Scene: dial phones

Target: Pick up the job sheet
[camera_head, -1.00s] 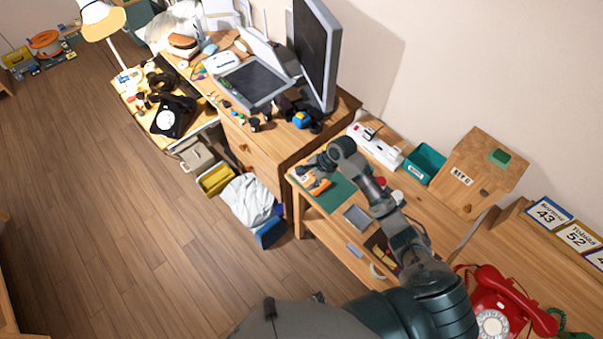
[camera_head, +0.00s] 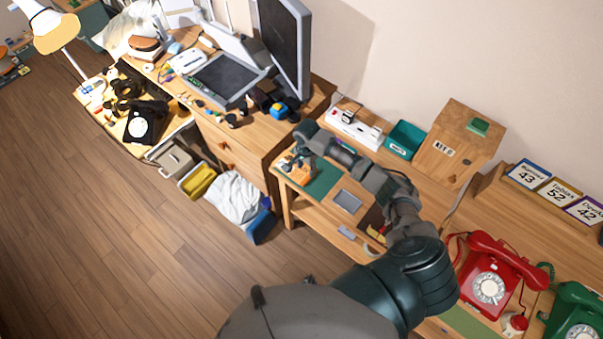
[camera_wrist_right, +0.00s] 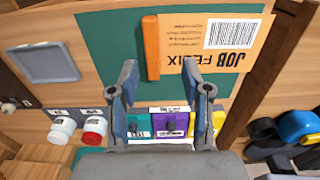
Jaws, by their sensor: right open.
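The job sheet (camera_wrist_right: 225,35) is an orange-tan card with a barcode and upside-down "JOB FELIX" lettering in the right wrist view. It lies on a green mat (camera_wrist_right: 110,35), with an orange bar (camera_wrist_right: 151,48) along its left side. In the head view a small orange patch (camera_head: 303,173) shows there, partly hidden by my gripper. My right gripper (camera_wrist_right: 160,80) is open and empty. In the wrist picture its fingertips sit just below the sheet's left part and the bar, apart from each other. I cannot tell its height above the mat. My left gripper is not in view.
A grey tray (camera_wrist_right: 45,62), white and red capped jars (camera_wrist_right: 95,128) and teal, purple and yellow boxes (camera_wrist_right: 170,123) lie near the mat. In the head view a power strip (camera_head: 354,128), a teal bin (camera_head: 405,139) and a red phone (camera_head: 490,275) stand to the right.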

